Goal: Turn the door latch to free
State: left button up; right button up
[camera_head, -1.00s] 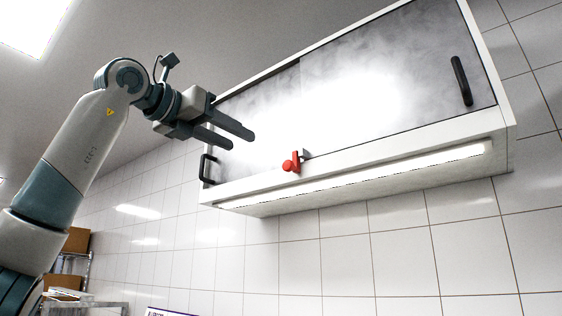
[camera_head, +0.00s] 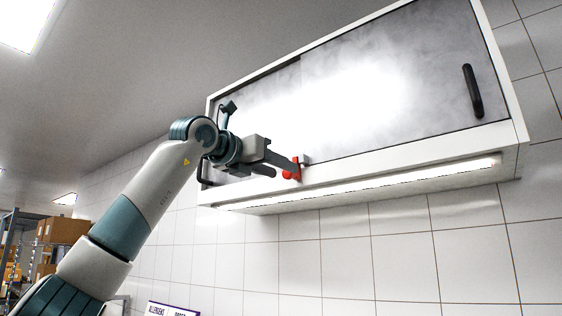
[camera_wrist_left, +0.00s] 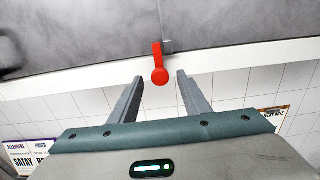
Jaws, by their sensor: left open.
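The red door latch (camera_head: 291,172) sits on the lower front edge of the wall cabinet, where the two sliding doors meet. In the left wrist view the latch (camera_wrist_left: 159,66) has a round knob at the bottom and a narrow arm pointing up. My left gripper (camera_head: 284,168) is open, with its fingers reaching toward the latch and partly overlapping it in the head view. In the left wrist view the latch lies between and just beyond the open fingertips (camera_wrist_left: 160,80); I cannot tell whether either finger touches it. My right gripper is not in view.
The grey sliding door (camera_head: 400,85) on the right has a black handle (camera_head: 473,91). Another dark handle is partly hidden behind my left arm. A lit strip (camera_head: 370,183) runs under the cabinet. Shelving with boxes (camera_head: 62,231) stands at the far left.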

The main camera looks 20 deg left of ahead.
pick_arm(q)
jog(key=shift+x, duration=0.8)
jog(key=c, duration=1)
jog(key=shift+c, duration=0.2)
